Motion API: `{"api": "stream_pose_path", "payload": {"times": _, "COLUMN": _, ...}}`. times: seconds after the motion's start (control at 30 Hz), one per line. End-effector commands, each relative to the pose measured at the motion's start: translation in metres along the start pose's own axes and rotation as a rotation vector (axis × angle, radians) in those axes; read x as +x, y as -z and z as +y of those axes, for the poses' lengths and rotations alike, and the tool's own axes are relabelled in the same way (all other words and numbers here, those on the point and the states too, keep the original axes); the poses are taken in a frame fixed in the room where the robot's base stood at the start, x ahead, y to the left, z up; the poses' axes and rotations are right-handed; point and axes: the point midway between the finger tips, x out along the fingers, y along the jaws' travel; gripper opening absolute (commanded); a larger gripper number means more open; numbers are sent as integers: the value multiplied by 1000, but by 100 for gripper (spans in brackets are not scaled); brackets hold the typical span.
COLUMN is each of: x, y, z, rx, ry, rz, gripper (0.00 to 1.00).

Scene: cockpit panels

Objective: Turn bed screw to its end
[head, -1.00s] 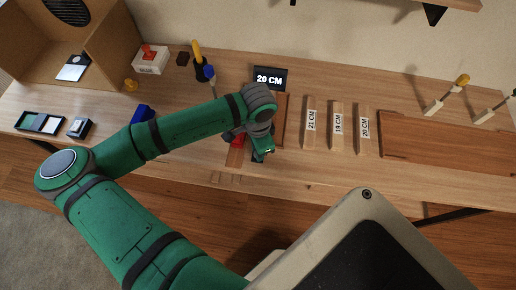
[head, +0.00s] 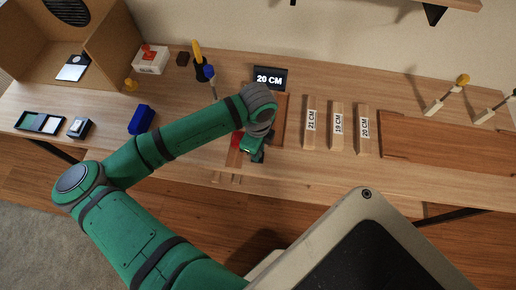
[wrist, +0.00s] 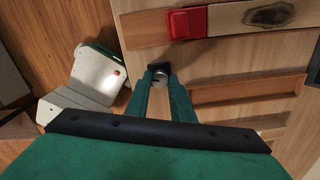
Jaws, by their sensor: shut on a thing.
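In the wrist view the bed screw (wrist: 160,76) shows as a small round grey knob at the front edge of the bench. My gripper (wrist: 160,84) has its two green fingers shut on it, one on each side. A dark block sits just behind the knob. In the head view my gripper (head: 254,154) is at the bench's front edge, beside the red piece (head: 236,140). My wrist and gripper hide the bed screw there.
The red block (wrist: 188,22) lies on a wooden strip beyond the knob in the wrist view. Labelled wooden pieces (head: 337,125) stand to the right, and a "20 CM" sign (head: 269,78) behind.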

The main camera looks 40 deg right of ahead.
Motion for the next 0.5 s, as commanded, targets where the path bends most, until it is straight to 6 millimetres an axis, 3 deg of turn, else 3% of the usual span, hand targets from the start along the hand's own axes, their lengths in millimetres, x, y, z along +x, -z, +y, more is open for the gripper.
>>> {"api": "stream_pose_path", "payload": {"times": 0.5, "x": -1, "y": -3, "z": -1, "rx": 82, "ry": 1, "rz": -7, "gripper": 0}}
